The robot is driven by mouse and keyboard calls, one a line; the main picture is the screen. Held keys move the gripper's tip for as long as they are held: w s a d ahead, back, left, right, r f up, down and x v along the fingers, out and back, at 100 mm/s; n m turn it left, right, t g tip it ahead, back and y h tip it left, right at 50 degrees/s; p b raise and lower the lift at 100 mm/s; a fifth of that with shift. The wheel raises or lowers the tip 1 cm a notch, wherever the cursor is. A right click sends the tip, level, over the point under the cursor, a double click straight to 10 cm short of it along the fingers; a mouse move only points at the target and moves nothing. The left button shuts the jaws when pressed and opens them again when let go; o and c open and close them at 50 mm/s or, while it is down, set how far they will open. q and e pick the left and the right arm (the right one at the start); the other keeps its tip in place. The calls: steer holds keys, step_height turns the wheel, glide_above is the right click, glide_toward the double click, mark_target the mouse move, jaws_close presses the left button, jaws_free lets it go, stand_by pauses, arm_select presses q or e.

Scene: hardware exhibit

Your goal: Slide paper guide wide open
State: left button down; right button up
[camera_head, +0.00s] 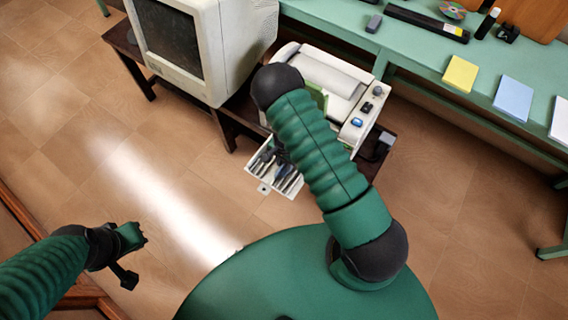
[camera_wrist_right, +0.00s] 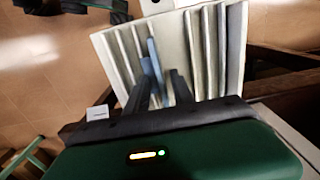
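A cream printer (camera_head: 345,80) stands behind my right arm. Its pale, ribbed paper tray (camera_head: 292,192) sticks out low at the front, and it also fills the upper middle of the right wrist view (camera_wrist_right: 228,45). A blue paper guide (camera_wrist_right: 153,58) stands up from the tray. My right gripper (camera_wrist_right: 162,77) reaches over the tray, its two dark fingers apart with the guide between them; I cannot tell whether they touch it. In the head view the right gripper (camera_head: 278,168) is small and partly hidden by my arm. My left gripper (camera_head: 136,257) is open and empty over the floor.
An old cream monitor (camera_head: 205,50) stands left of the printer on a dark wooden table (camera_head: 120,40). A green desk (camera_head: 420,55) behind holds a yellow pad (camera_head: 460,73), a blue pad (camera_head: 513,97) and small items. The floor in front of the tray is clear.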

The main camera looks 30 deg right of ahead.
steer(key=shift+a+r, duration=0.2)
steer(key=shift+a, duration=0.45)
jaws_close()
steer(key=shift+d, duration=0.35)
stand_by(0.4)
